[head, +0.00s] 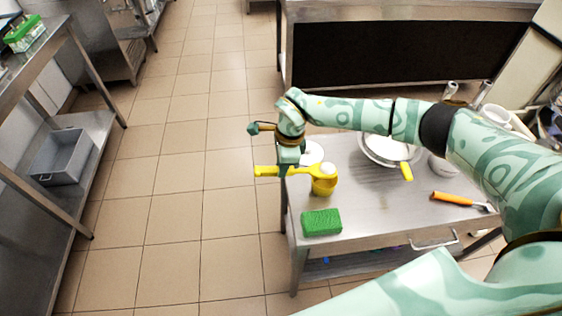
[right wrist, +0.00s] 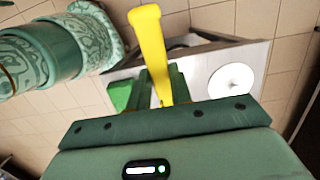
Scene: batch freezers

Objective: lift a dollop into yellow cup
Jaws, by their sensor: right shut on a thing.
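My right gripper (head: 288,171) is shut on the yellow handle of a scoop (head: 266,171) over the left edge of the steel table. In the right wrist view the yellow handle (right wrist: 150,45) stands between my fingers. The scoop's head, with a white dollop (head: 329,168) on it, lies at the mouth of the yellow cup (head: 324,187). Whether the head touches the cup or hovers over it, I cannot tell. The cup stands upright on the table. My left gripper is not in view.
A green sponge (head: 321,222) lies in front of the cup, and a round white disc (head: 312,152) lies behind it. A metal bowl (head: 368,150) with white contents and a yellow-handled tool (head: 406,171) is further right. An orange-handled scraper (head: 453,198) lies near the right. The table's front middle is clear.

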